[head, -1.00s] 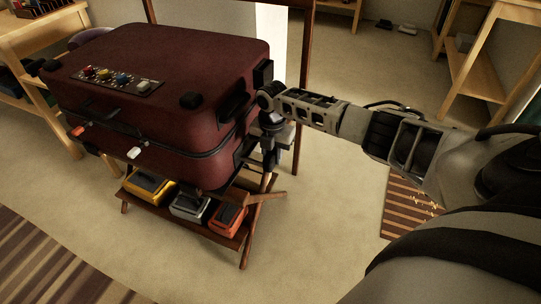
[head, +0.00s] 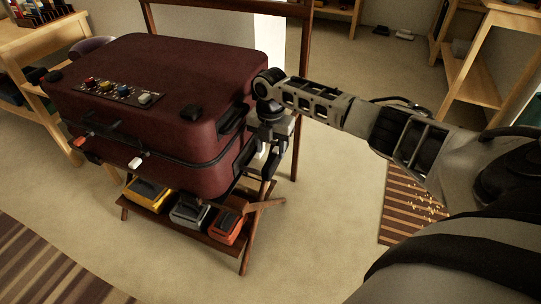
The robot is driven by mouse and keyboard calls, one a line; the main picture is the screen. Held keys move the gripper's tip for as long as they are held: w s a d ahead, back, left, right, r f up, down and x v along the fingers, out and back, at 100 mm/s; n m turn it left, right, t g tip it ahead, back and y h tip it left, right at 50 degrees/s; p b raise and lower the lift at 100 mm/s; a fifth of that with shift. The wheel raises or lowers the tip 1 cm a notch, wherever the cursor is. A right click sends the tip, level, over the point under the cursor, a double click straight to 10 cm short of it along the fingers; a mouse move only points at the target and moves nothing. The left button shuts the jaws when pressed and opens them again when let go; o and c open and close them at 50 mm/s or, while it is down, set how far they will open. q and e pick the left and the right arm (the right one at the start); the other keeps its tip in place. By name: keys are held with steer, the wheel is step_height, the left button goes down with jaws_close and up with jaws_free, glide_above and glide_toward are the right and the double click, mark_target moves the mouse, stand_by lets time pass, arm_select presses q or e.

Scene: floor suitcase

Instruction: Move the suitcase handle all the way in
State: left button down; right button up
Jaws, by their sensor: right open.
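The dark red suitcase (head: 160,75) lies flat on a wooden rack (head: 255,215). A black grip (head: 231,118) shows on its right side near the top edge. I cannot tell how far any handle sticks out, since my right arm covers the far part of that side. My right gripper (head: 256,160) points down close beside the suitcase's right side. It is open, with nothing visible held in it; its fingers are dark and partly blend with the suitcase, so I cannot tell whether they touch it. My left gripper is not in view.
The rack's lower shelf holds a yellow box (head: 147,192), a grey box (head: 190,209) and an orange box (head: 226,226). A control panel with coloured knobs (head: 108,87) is on the suitcase top. Wooden shelves (head: 470,70) stand at the back right. The floor to the right is mostly clear.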

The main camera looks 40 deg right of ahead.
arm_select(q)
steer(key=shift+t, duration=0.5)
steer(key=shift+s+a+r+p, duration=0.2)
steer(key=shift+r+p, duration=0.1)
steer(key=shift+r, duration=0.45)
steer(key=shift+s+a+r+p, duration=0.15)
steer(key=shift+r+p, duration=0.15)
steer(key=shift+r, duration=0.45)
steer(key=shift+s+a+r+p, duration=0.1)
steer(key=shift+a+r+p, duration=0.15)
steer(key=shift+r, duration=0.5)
arm_select(e)
step_height(320, 180, up, 10)
steer(key=shift+f, duration=0.15)
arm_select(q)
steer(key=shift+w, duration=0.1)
